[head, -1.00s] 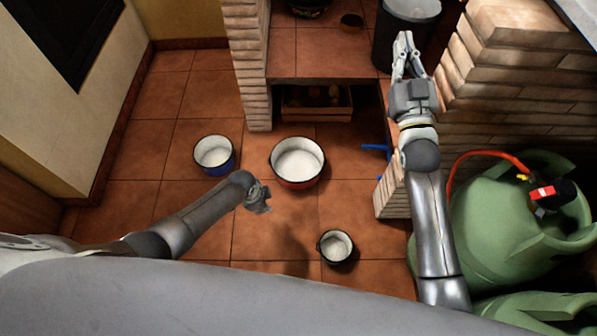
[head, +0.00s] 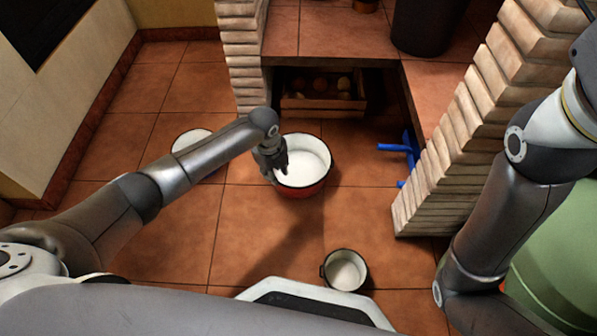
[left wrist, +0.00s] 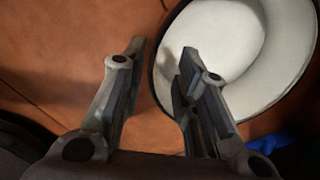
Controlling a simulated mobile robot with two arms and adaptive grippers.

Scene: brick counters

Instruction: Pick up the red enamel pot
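The red enamel pot (head: 304,190) stands upright on the tiled floor, with a white inside and a dark rim. My left gripper (head: 280,172) is at the pot's left rim in the head view. In the left wrist view my left gripper (left wrist: 162,55) is open and empty, with one finger over floor and the other overlapping the pot's inside. I cannot tell whether it touches the rim. My right gripper is out of view; only its arm shows at the right.
A blue pot (head: 190,142) is partly behind my left arm. A small dark pot (head: 345,270) stands nearer to me. A brick counter (head: 440,175) rises at the right, with a wooden crate (head: 325,104) and blue piping (head: 398,148) under it. A green gas cylinder (head: 555,250) is at far right.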

